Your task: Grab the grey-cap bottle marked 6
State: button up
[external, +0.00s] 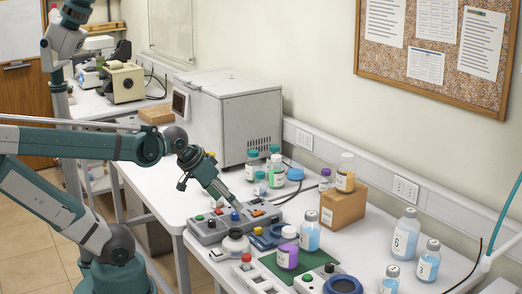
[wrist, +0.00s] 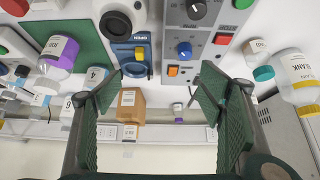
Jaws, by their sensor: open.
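The grey-cap bottle marked 6 (external: 404,236) is clear with pale blue contents. It stands upright on the right part of the white table, near the wall, in the external view. In the wrist view, a small label that seems to read 6 (wrist: 68,102) shows at the left, beyond my left finger. My gripper (external: 235,204) points down over the grey control panel, well left of the bottle. In the wrist view my gripper (wrist: 160,72) is wide open, with nothing between its fingers.
Other grey-cap bottles (external: 428,262) stand right of bottle 6. A blue bottle (external: 310,232), a purple bottle (external: 287,254) and a brown box (external: 343,207) lie between my gripper and it. The control panel (external: 207,231) is below my gripper. A green mat (external: 313,262) is in front.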

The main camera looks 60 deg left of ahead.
jog(key=w+d+r+m+g+h+p, duration=0.1)
jog(key=w+d+r+p, duration=0.3)
jog(key=w, duration=0.3)
jog(key=w+d+r+m+p, duration=0.1)
jog(key=w+d+r+m, duration=0.15)
jog(key=w+r, duration=0.3)
jog(key=m+g+h+p, duration=0.1)
jog(key=m+g+p, duration=0.25)
jog(key=p, duration=0.55)
send_over(409, 209)
jog(key=s+a, duration=0.6)
jog(key=a, duration=0.6)
jog(key=f, duration=0.1)
jog(key=w+d+f+m+p, duration=0.1)
jog(key=w+d+f, duration=0.1)
jog(key=d, duration=0.1)
jog(key=w+d+f+m+p, duration=0.1)
jog(key=w+d+f, duration=0.1)
jog(key=d+f, duration=0.1)
jog(key=w+d+f+m+p, duration=0.1)
jog(key=w+d+f+p, duration=0.1)
jog(key=d, duration=0.3)
jog(key=shift+f+g+h, duration=0.2)
jog(key=shift+g+h, duration=0.05)
jog(key=shift+h, duration=0.05)
jog(key=shift+w+d+f, duration=0.1)
jog(key=shift+d+f, duration=0.35)
